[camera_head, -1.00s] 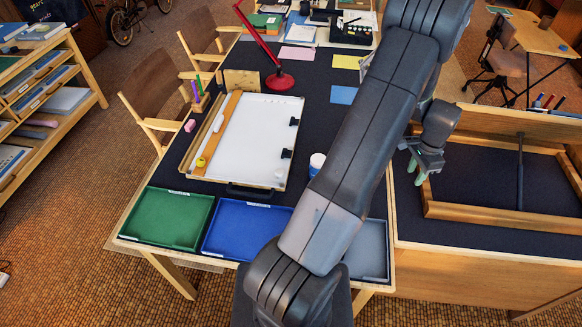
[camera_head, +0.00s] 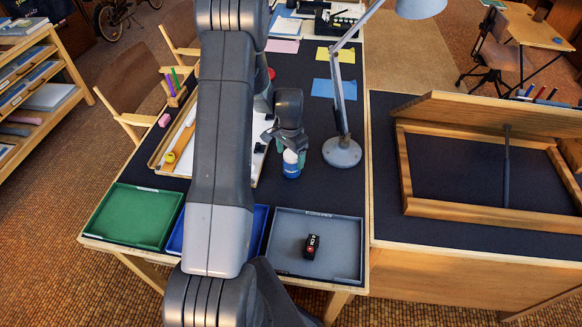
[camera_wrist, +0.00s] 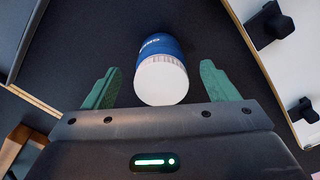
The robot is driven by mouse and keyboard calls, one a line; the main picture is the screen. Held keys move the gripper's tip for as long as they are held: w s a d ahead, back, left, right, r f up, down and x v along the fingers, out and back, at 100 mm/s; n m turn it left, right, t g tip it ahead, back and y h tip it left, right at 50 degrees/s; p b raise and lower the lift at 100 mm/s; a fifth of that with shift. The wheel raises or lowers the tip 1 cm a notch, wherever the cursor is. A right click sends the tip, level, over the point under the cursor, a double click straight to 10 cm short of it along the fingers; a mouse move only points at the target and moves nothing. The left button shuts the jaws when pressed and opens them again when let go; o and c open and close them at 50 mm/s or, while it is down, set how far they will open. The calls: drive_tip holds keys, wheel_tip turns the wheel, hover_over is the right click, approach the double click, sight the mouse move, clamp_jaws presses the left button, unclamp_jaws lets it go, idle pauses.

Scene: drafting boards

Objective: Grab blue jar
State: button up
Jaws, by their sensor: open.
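The blue jar (camera_head: 291,168) with a white lid stands on the dark table, just right of the drawing board. In the wrist view the jar (camera_wrist: 160,50) lies between the two green fingers, its white lid toward my gripper's palm. My gripper (camera_head: 288,150) is at the jar, coming from above and behind it in the head view. In the wrist view my gripper (camera_wrist: 160,88) is open, with a gap on each side of the jar. The jar's upper part is partly hidden by my gripper in the head view.
A grey lamp (camera_head: 342,150) stands close to the right of the jar. A grey tray (camera_head: 335,265) with a small black item (camera_head: 311,246), a blue tray (camera_head: 259,228) and a green tray (camera_head: 135,217) line the front edge. My arm hides much of the drawing board (camera_head: 183,150).

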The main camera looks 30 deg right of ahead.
drive_tip(key=f, duration=0.1)
drive_tip(key=f+b, duration=0.1)
drive_tip(key=f, duration=0.3)
drive_tip(key=shift+w+d, duration=0.15)
drive_tip(key=shift+d, duration=0.25)
drive_tip(key=shift+r, duration=0.1)
drive_tip(key=c, duration=1.3)
